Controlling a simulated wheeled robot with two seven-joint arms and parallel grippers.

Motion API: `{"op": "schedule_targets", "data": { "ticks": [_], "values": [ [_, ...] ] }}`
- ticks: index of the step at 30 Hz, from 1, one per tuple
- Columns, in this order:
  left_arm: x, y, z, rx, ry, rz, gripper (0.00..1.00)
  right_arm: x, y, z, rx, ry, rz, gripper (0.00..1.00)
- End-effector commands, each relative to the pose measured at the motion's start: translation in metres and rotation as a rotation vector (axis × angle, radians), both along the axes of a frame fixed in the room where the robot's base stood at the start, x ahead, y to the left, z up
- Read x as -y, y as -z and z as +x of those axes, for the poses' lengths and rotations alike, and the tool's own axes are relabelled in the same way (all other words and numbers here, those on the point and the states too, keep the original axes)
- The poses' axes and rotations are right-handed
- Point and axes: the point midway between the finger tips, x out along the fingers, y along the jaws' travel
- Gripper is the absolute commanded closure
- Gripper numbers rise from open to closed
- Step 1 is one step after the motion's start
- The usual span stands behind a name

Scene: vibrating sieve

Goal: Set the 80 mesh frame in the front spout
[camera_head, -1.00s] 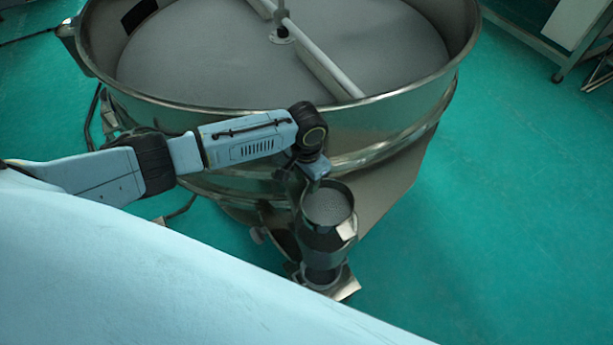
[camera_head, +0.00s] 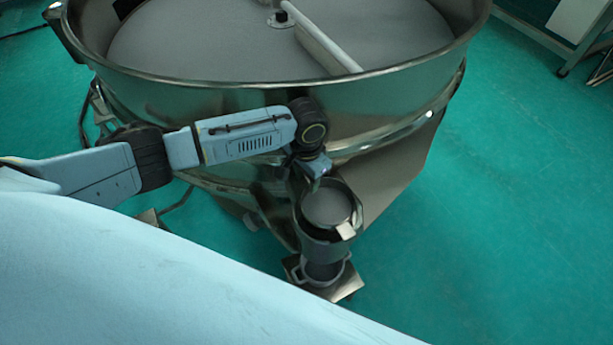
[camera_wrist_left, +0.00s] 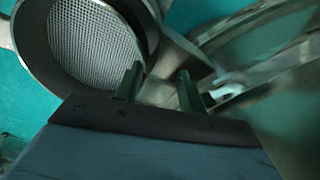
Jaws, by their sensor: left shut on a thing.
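The mesh frame (camera_head: 327,206) is a round metal ring with a grey woven mesh, held near the front of the sieve. A pale tag (camera_head: 346,230) shows at its near rim; no mesh number is readable. In the left wrist view the mesh frame (camera_wrist_left: 95,45) lies at upper left. My left gripper (camera_head: 316,168) is at its far left rim, shut on the frame's edge piece; the fingers (camera_wrist_left: 157,88) show in the wrist view. The front spout (camera_head: 273,208) slopes down from the sieve, partly hidden behind frame and arm. I cannot tell whether frame and spout touch. My right gripper is not in view.
The large round sieve (camera_head: 290,88) fills the upper picture, with a bar across its top. Below the frame, a small pot with handles (camera_head: 325,273) stands on a metal plate (camera_head: 343,286).

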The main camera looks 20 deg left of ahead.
Motion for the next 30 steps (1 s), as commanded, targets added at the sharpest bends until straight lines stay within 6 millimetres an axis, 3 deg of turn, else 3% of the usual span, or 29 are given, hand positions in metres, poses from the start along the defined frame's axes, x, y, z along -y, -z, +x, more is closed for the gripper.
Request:
{"op": "schedule_targets", "data": {
  "ticks": [17,30],
  "values": [
    [0.000,0.037,0.000,0.002,0.001,0.000,0.87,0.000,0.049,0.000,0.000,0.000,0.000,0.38],
    [0.000,0.043,0.000,0.001,0.000,0.000,0.87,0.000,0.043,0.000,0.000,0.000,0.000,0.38]
  ]
}}
